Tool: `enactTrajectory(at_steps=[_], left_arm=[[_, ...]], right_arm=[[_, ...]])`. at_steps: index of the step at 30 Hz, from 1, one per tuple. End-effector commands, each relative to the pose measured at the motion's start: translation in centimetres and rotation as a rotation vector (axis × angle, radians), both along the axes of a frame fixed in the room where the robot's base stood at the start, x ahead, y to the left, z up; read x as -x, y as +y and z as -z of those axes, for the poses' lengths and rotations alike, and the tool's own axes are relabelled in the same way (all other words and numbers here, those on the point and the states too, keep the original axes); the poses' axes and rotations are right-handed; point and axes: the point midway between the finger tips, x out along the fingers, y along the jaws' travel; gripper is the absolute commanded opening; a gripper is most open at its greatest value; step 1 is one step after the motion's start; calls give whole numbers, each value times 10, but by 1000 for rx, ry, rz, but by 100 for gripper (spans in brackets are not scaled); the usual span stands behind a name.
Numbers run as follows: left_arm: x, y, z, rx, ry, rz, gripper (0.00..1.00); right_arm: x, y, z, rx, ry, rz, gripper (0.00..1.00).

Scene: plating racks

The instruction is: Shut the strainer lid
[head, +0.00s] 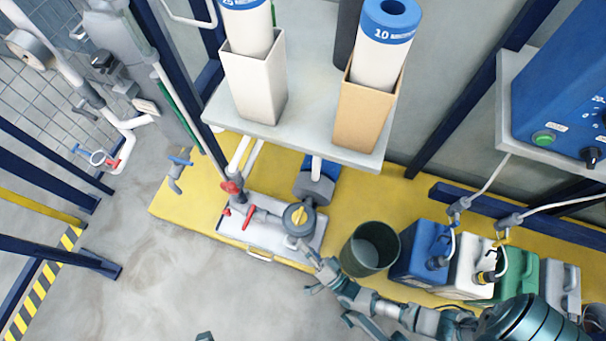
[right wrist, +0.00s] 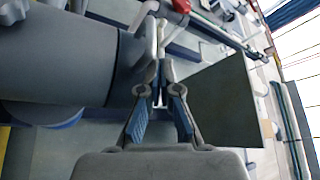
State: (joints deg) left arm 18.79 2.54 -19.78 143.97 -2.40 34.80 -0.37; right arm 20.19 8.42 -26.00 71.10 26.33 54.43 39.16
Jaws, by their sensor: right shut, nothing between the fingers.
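The strainer (head: 299,218) is a round grey fitting with a yellow piece on top, on the pipework above a white tray. I cannot tell how far its lid stands open. My right gripper (head: 314,262) is just in front of the strainer, reaching from the lower right. In the right wrist view its blue-padded fingers (right wrist: 160,98) are shut with nothing between them. A large grey cylinder (right wrist: 70,55) is close on the left there, perhaps the strainer body. A small dark piece at the bottom edge of the head view (head: 204,337) may be my left gripper's tip.
A dark green bucket (head: 370,249) stands right of the strainer, close to my right arm. Blue, white and green canisters (head: 420,252) stand farther right. Red-handled valves (head: 232,187) are left of the strainer. A shelf (head: 300,138) with tube holders overhangs behind. Floor at lower left is clear.

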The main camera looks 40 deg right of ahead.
Motion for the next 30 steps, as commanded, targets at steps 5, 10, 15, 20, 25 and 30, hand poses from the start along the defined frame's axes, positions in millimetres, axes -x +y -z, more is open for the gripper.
enactTrajectory(at_steps=[5, 10, 15, 20, 25, 30], left_arm=[[-4, 0, 4, 0, 7, 0, 32], [-4, 0, 4, 0, 7, 0, 32], [-4, 0, 5, -1, 8, 0, 32], [-3, 0, 5, -1, 9, 1, 32], [-3, 0, 5, 0, 8, 0, 32], [-1, 0, 3, 0, 5, 1, 32]], right_arm=[[4, 4, 13, 41, 4, -11, 0], [5, 5, 15, 47, 4, -13, 0], [6, 6, 17, 47, 8, -14, 0], [7, 6, 16, 46, 9, -15, 0], [7, 5, -3, 45, 3, -13, 0], [5, 3, -41, 40, -15, -7, 0]])
